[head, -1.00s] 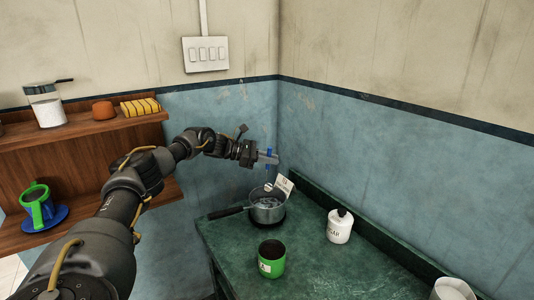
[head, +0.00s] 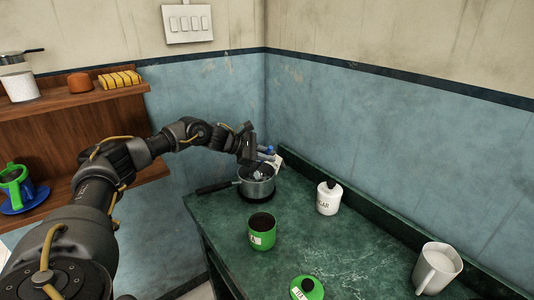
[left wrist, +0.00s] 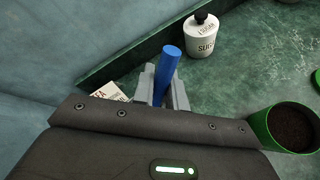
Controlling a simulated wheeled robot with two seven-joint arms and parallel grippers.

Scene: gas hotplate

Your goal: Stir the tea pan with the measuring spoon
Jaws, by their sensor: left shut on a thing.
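The tea pan (head: 257,188), a small grey metal pan with a dark handle pointing left, stands at the far end of the green counter. My left gripper (head: 262,153) is above the pan's back rim. It is shut on the blue handle of the measuring spoon (head: 268,149). In the left wrist view, the blue handle (left wrist: 168,66) sticks up between the grey fingers (left wrist: 164,92). The spoon's bowl end is hard to make out; it seems to be over or in the pan, and I cannot tell whether it touches the contents. My right gripper is not in view.
A green tea canister (head: 262,235) stands open in front of the pan, with its green lid (head: 307,289) nearer. A white sugar jar (head: 329,198) and a white jug (head: 438,269) stand to the right. A printed packet (left wrist: 110,92) lies behind the pan. The wall is close behind.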

